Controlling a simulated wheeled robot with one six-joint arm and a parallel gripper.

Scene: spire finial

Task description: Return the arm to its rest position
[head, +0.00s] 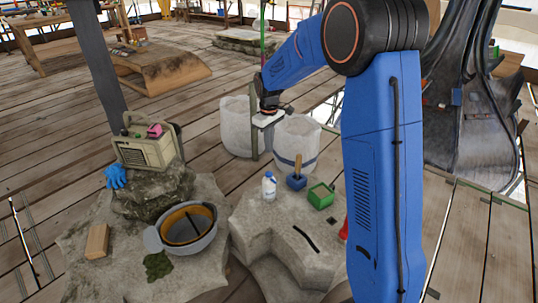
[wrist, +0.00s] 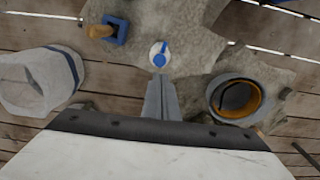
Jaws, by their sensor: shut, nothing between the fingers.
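My blue arm rises in the right of the head view and bends down to the left. Its white wrist plate hangs in front of two pale sacks. In the wrist view my gripper (wrist: 163,78) is shut with nothing between its fingers. A small white bottle with a blue cap (wrist: 160,54) shows just beyond the fingertips there; whether they touch I cannot tell, but no grip is on it. The same bottle (head: 269,186) stands upright on the stone block in the head view. The fingers are not clearly visible in the head view.
The stone block (head: 268,222) also bears a blue block with a wooden handle (head: 296,180) and a green box (head: 321,195). A grey bucket (head: 187,232), radio (head: 147,146) and blue glove (head: 115,175) are left. Pale sacks (head: 236,128) (head: 297,143) stand behind.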

